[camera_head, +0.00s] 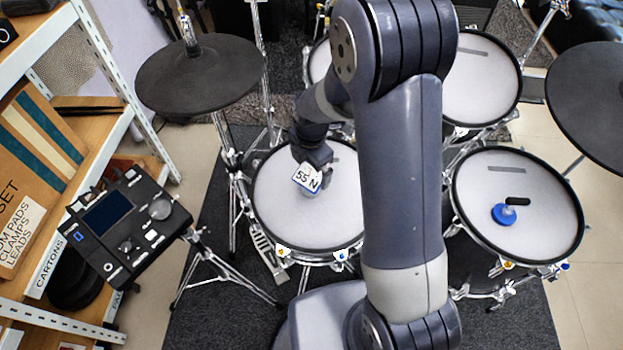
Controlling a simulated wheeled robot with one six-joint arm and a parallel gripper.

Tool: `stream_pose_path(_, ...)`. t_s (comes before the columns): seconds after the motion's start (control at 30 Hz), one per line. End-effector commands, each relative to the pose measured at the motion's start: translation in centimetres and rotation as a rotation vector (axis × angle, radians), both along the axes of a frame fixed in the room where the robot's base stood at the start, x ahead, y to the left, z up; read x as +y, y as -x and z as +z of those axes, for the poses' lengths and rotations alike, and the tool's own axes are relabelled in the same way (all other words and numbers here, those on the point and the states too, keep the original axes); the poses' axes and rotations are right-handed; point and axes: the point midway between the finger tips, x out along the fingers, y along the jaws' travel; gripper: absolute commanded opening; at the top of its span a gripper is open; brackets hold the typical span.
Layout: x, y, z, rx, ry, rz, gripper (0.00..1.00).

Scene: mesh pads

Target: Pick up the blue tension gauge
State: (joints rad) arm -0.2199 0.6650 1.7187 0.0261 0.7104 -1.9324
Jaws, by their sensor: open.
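A round blue object with a pale knob and a dark bar beside its top, which looks like the blue tension gauge (503,214), rests on the white mesh head of the right drum pad (545,225). My gripper (314,158) is over the middle drum pad (275,215), well to the left of the blue object, with my arm between them in the picture. A white tag with blue edges reading "55 N" (306,179) shows right at the gripper's tip. I cannot tell whether they touch. My gripper is open, though its fingers are small and partly hidden.
A black cymbal pad (200,75) stands at the left and another (595,105) at the right edge. A drum module (125,228) on a stand is at the left, beside a shelf (105,150) with cartons. Another drum pad (480,80) is behind my arm.

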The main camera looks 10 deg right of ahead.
Motion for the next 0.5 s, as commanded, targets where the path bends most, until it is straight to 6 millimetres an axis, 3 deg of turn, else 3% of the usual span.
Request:
stream_pose_path(0.1,0.0,0.0,-1.6,0.002,0.000,-0.001,1.00)
stream_pose_path(0.27,0.0,0.0,-2.7,0.001,0.000,-0.002,1.00)
stream_pose_path(0.5,-0.1,0.0,-6.2,0.003,0.001,-0.003,1.00)
